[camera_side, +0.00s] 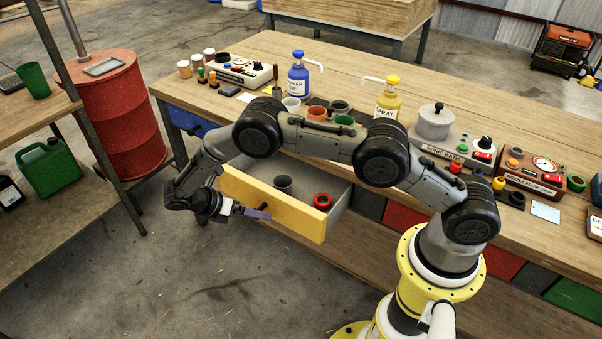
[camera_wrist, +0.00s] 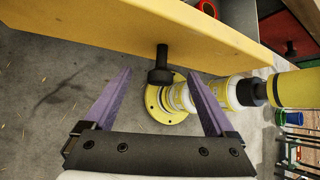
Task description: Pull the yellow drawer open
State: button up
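The yellow drawer (camera_side: 275,207) stands pulled out of the wooden bench in the side view, its inside showing. Its yellow front (camera_wrist: 120,22) spans the top of the wrist view. A dark knob handle (camera_wrist: 160,68) sticks out from that front. My gripper (camera_wrist: 160,76) is open, its two purple fingers spread wide with the knob between their tips and a gap on each side. In the side view my gripper (camera_side: 258,213) is close in front of the drawer front; the knob is hard to make out there.
A dark cup (camera_side: 283,184) and a red ring-shaped item (camera_side: 322,201) are in the drawer. A closed blue drawer (camera_side: 188,119) is to its left. Bottles and instruments crowd the bench top (camera_side: 215,103). A red barrel (camera_side: 115,113) stands at left. The floor (camera_side: 190,275) before the drawer is clear.

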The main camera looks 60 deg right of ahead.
jog(key=shift+o, duration=0.4)
jog(key=v, duration=0.7)
dwell(0.3)
